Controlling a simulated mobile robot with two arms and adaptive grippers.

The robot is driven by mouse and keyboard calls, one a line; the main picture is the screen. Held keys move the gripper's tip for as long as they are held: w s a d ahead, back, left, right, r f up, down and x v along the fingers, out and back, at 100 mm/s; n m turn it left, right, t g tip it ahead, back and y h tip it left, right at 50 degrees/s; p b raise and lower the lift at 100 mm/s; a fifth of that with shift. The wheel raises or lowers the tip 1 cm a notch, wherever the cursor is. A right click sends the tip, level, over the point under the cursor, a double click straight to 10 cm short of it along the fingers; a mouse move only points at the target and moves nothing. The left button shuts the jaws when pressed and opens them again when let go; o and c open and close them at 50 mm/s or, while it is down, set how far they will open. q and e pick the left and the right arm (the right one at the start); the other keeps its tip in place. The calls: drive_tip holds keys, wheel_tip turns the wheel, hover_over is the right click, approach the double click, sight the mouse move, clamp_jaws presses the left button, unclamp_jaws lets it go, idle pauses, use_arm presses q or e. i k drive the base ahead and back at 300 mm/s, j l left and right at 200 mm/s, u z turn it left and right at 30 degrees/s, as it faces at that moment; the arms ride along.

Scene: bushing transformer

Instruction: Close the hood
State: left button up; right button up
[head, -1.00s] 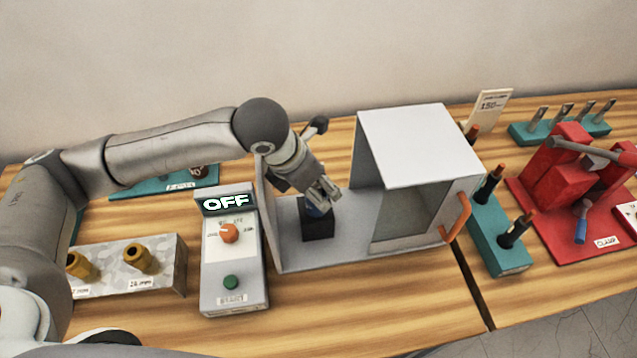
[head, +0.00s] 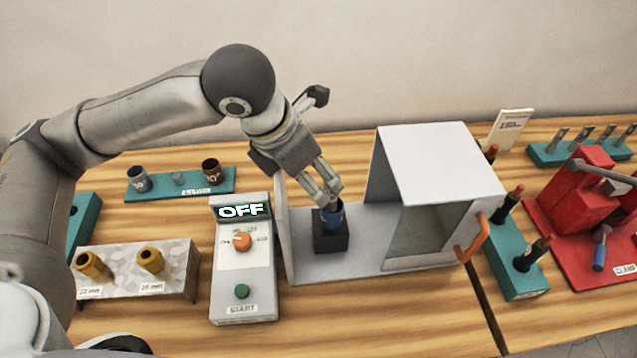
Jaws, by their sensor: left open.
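The hood (head: 437,165) is a white box-shaped cover with a clear front pane and an orange handle (head: 473,238) at its right. It stands at the right part of a grey base (head: 385,258), leaving the left part uncovered. A black block (head: 330,238) with a blue bushing (head: 333,212) in it stands on the uncovered part. My left gripper (head: 329,194) is open, pointing down just above the bushing. Its fingertips overlap the bushing's top in the picture, so I cannot tell whether they touch it. My right gripper is not in view.
Left of the base stands a control box (head: 245,272) reading OFF, with an orange knob and a green button. A block with brass bushings (head: 137,268) is further left. A teal rack (head: 512,262) with screwdriver-like tools and a red clamp (head: 585,220) stand at the right.

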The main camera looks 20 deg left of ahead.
sight(441, 165)
drive_tip(key=k+l, duration=0.3)
drive_tip(key=k, duration=0.15)
drive_tip(key=k+l, duration=0.3)
drive_tip(key=k, duration=0.15)
drive_tip(key=k+l, duration=0.25)
drive_tip(key=k, duration=0.25)
drive_tip(key=k+l, duration=0.3)
drive_tip(key=k, duration=0.15)
